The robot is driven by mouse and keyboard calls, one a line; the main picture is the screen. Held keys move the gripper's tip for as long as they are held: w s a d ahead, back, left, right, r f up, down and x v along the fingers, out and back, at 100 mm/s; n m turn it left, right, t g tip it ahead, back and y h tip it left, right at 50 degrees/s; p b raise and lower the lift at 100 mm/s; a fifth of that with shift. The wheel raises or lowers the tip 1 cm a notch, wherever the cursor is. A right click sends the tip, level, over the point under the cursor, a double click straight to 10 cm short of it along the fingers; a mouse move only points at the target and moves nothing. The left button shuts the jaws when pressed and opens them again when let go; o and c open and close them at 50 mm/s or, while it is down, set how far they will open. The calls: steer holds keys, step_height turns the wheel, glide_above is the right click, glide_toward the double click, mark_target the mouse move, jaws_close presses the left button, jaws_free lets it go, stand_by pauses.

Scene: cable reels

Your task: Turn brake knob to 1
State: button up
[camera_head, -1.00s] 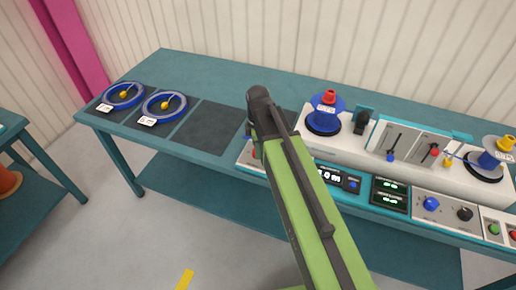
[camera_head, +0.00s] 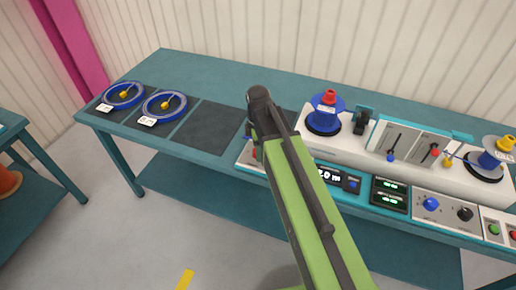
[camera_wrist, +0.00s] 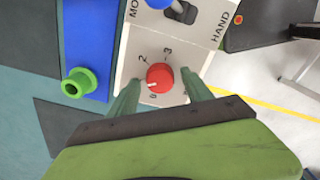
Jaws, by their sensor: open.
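A red knob (camera_wrist: 160,78) with a white pointer mark sits on a pale panel in the wrist view. The numerals 2 and 3 show above it and a 0 below it; a 1 is not clearly readable. The pointer faces left and slightly down, on the side between 0 and 2. My gripper (camera_wrist: 160,92) is open, with one finger left and one right of the knob. Contact with the knob cannot be made out. In the head view my green arm hides my gripper and most of the knob's surroundings.
A blue part with a green ring (camera_wrist: 79,83) lies left of the panel. A blue-tipped switch (camera_wrist: 181,8) is above the knob. On the bench (camera_head: 225,75) are a blue reel (camera_head: 322,121), a display (camera_head: 328,174) and two blue-rimmed reels (camera_head: 164,106) at left.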

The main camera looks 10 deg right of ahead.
step_height(320, 180, up, 18)
steer(key=p, duration=1.7)
steer(key=shift+f, duration=0.25)
steer(key=s+d+f+m+b, duration=0.5)
steer(key=s+m, duration=0.3)
steer(key=m, duration=1)
steer(key=shift+s+d+f+b, duration=0.2)
steer(key=shift+d+f+b, duration=0.2)
steer(key=shift+f, duration=0.2)
